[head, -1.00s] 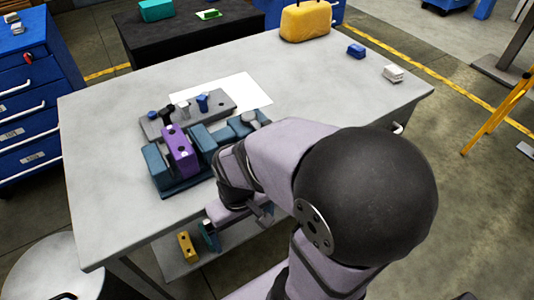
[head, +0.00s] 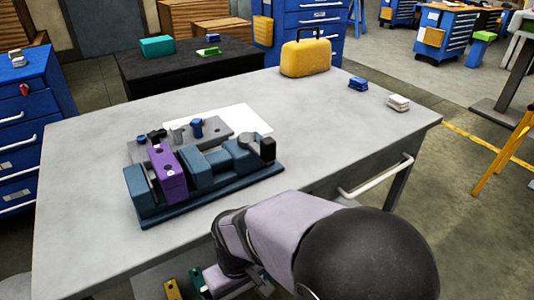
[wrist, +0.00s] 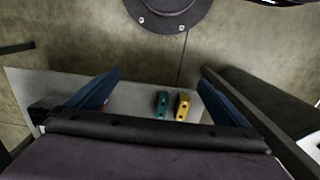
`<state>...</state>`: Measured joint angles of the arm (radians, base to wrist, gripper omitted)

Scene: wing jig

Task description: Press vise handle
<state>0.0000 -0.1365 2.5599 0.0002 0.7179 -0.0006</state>
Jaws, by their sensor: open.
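The teal-blue vise (head: 205,180) sits on the grey workbench (head: 330,130) with a purple block (head: 167,173) between its jaws. A black part, apparently the handle (head: 268,150), stands at the vise's right end, uncovered. My gripper is low at the bench's near side in the head view, apart from the vise, its fingers poorly visible there. In the wrist view my gripper (wrist: 160,84) is open, two blue fingers spread wide with nothing held. The vise is not in the wrist view.
A green block (wrist: 162,104) and a yellow block (wrist: 183,106) lie on a lower surface. Behind the vise are a grey plate (head: 222,124) with small pegs and a white sheet (head: 250,118). A yellow case (head: 305,57) stands far back. The bench's right side is mostly clear.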

